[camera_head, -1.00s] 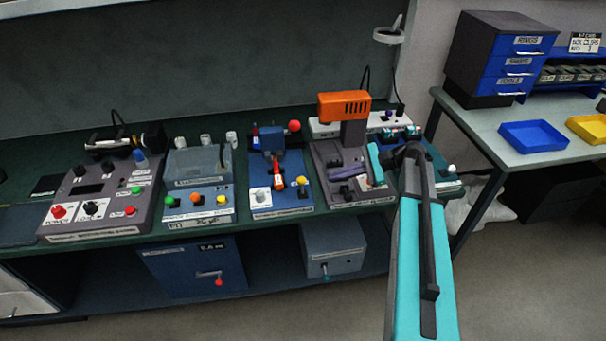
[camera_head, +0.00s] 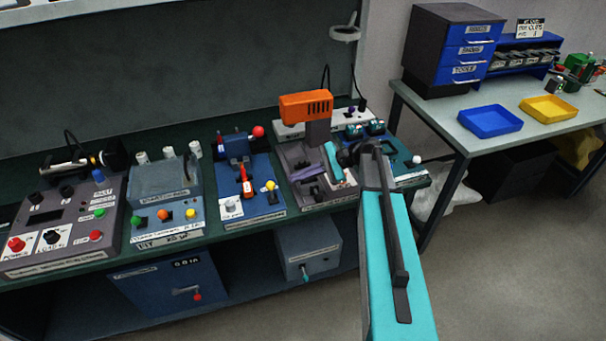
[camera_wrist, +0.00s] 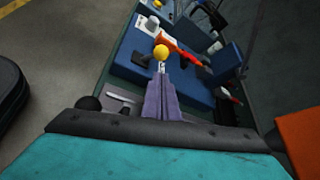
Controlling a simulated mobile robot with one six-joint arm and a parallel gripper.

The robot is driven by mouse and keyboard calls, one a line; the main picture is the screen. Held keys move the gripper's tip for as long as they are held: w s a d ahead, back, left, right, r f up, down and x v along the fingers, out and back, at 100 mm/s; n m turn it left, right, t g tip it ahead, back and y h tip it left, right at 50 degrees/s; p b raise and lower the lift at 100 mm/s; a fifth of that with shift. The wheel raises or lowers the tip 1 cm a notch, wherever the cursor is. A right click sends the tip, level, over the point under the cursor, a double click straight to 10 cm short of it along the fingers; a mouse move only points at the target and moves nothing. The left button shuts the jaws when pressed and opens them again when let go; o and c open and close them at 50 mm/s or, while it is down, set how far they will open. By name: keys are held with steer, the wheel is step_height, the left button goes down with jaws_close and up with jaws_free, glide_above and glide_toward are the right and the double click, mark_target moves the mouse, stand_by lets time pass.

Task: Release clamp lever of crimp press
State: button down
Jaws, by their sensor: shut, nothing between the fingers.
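A blue bench unit (camera_head: 262,206) with a red-orange lever (camera_head: 245,180), a yellow knob (camera_head: 270,185) and a white knob (camera_head: 230,205) stands on the bench; its label is too small to read. I take it for the crimp press. My gripper (camera_head: 291,177) is just right of it, above the grey unit with the orange head. In the wrist view the purple fingers (camera_wrist: 161,70) are together, with nothing between them. They point at the yellow knob (camera_wrist: 160,52). The red-orange lever (camera_wrist: 182,50) is beyond and to the right, apart from the fingers.
The orange head (camera_head: 306,106) rises just behind my gripper; it also shows at right in the wrist view (camera_wrist: 300,135). More control units (camera_head: 165,205) stand close on the left. A side table with blue (camera_head: 489,122) and yellow (camera_head: 549,108) trays is at right. Floor in front is clear.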

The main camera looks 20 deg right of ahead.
mark_target(279, 191)
steer(key=p+x, duration=0.2)
steer(key=x, duration=0.5)
steer(key=shift+a, duration=0.2)
steer(key=shift+w+d, duration=0.1)
steer(key=shift+d, duration=0.2)
steer(key=shift+a, duration=0.25)
